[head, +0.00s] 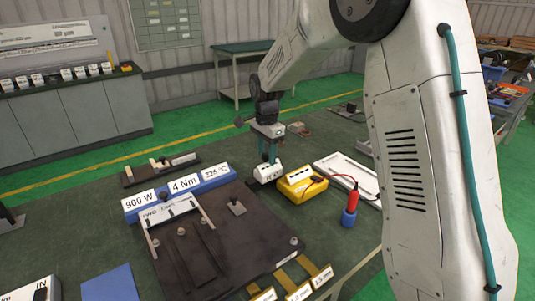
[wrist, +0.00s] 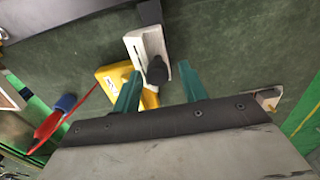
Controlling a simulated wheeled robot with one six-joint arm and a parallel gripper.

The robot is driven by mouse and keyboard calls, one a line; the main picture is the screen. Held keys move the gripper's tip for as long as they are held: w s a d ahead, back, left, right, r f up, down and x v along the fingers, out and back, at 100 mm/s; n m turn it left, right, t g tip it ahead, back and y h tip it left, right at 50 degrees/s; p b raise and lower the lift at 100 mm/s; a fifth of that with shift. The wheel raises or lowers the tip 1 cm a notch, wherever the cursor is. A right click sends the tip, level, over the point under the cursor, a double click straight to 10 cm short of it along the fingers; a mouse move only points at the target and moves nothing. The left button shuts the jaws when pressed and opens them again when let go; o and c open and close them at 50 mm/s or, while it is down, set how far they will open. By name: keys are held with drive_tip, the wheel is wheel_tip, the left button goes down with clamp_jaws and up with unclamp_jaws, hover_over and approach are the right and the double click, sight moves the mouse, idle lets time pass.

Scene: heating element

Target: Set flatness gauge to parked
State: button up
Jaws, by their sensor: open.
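A small white block (head: 265,174) with printed marks stands on the dark green bench top, just left of a yellow meter (head: 301,186). In the wrist view the white block (wrist: 142,45) carries a black knob or lever (wrist: 157,71). I cannot read a name on it, so I cannot confirm that it is the flatness gauge. My gripper (head: 268,157) points down right over the block. In the wrist view its two teal fingers (wrist: 159,76) are apart, one each side of the black knob. Whether they touch it is unclear.
A dark plate (head: 220,248) with a white bracket (head: 170,212) lies in front. A blue label bar (head: 180,190) is at its back left. A red probe (head: 353,198) in a blue holder and a white tray (head: 362,175) are to the right.

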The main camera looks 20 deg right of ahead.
wheel_tip(320, 180, up, 7)
drive_tip(key=shift+r, duration=0.1)
idle(0.6)
drive_tip(key=shift+s+f+n, duration=0.15)
drive_tip(key=shift+f+n, duration=0.05)
drive_tip(key=shift+n, duration=0.6)
drive_tip(key=s+r+n, duration=0.1)
drive_tip(key=s+n, duration=0.3)
drive_tip(key=s, duration=0.9)
drive_tip(key=s+d+r+n+t, duration=0.1)
drive_tip(key=s+n, duration=0.3)
drive_tip(key=s, duration=0.9)
drive_tip(key=s+r+n, duration=0.3)
drive_tip(key=s+n, duration=0.2)
drive_tip(key=s, duration=0.9)
drive_tip(key=shift+d, duration=0.4)
drive_tip(key=shift+r, duration=0.1)
